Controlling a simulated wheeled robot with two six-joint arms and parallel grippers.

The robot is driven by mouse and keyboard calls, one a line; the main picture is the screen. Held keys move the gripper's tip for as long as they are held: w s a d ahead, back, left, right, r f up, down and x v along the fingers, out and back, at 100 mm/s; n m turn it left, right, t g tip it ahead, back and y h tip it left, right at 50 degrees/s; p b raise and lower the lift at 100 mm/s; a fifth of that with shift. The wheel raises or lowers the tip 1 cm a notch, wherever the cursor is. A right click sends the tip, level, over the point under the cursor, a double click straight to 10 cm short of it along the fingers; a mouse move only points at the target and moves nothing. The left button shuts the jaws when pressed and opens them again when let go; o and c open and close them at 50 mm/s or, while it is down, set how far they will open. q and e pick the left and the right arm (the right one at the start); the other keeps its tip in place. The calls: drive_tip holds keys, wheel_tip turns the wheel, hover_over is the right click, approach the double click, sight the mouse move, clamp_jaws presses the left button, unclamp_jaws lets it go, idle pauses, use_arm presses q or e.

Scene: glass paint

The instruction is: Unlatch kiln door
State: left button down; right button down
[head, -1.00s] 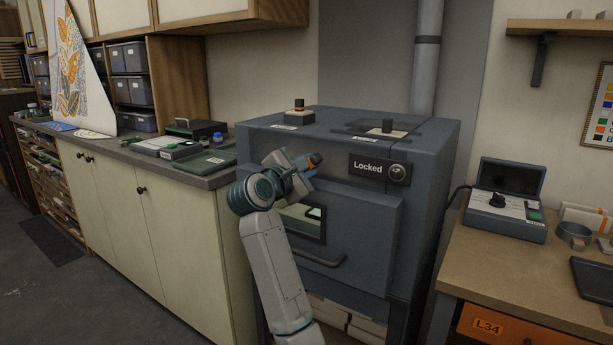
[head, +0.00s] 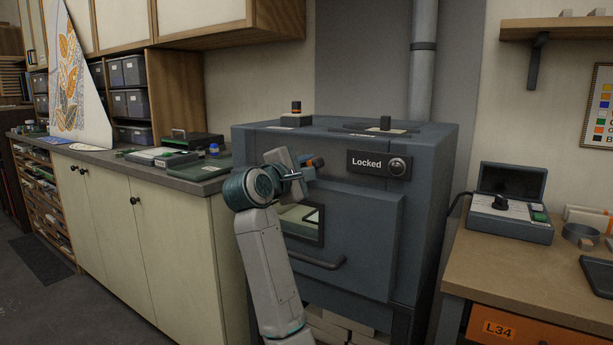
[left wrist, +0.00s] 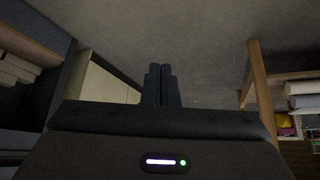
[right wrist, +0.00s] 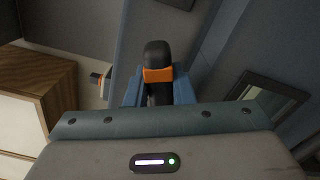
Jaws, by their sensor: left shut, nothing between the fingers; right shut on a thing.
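The blue-grey kiln (head: 440,190) stands in the middle of the head view, its front door (head: 365,225) closed. A sign (head: 367,163) on its upper front reads "Locked", with a round metal lock (head: 397,167) beside it. My right gripper (head: 305,168) is at the upper left of the kiln front. It is shut on the latch handle (right wrist: 158,62), which is black with an orange band and stands up between the blue fingers in the right wrist view. The fingers hide its lower part. My left gripper (left wrist: 160,84) shows only in the left wrist view, shut and empty above the grey floor.
A bar handle (head: 318,262) and a small window (head: 303,222) are on the door, partly behind my right arm. A cabinet counter (head: 185,184) stands left of the kiln. A workbench (head: 540,270) with a control box (head: 512,220) stands to the right.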

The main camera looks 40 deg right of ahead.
drive_tip(key=f+m+b, duration=0.1)
drive_tip(key=b, duration=0.2)
drive_tip(key=shift+s+m, duration=0.1)
drive_tip(key=shift+m, duration=0.3)
use_arm(q)
drive_tip(key=w+r+t+b, duration=0.2)
drive_tip(key=w+r+t, duration=0.4)
drive_tip(key=w+t, duration=0.3)
use_arm(e)
drive_tip(key=shift+f+m, duration=0.2)
drive_tip(key=shift+m, duration=0.5)
drive_tip(key=shift+f+m+b, duration=0.15)
drive_tip(key=shift+m+b, duration=0.45)
drive_tip(key=shift+b, duration=0.4)
use_arm(q)
wheel_tip(320, 180, up, 13)
drive_tip(key=t+h, duration=0.1)
drive_tip(key=t, duration=0.7)
drive_tip(key=shift+w+r+t, duration=0.2)
drive_tip(key=shift+w+t, duration=0.1)
drive_tip(key=shift+w, duration=0.05)
use_arm(e)
drive_tip(key=c, duration=1.2)
unclamp_jaws()
drive_tip(key=shift+c, duration=0.2)
drive_tip(key=shift+s, duration=0.1)
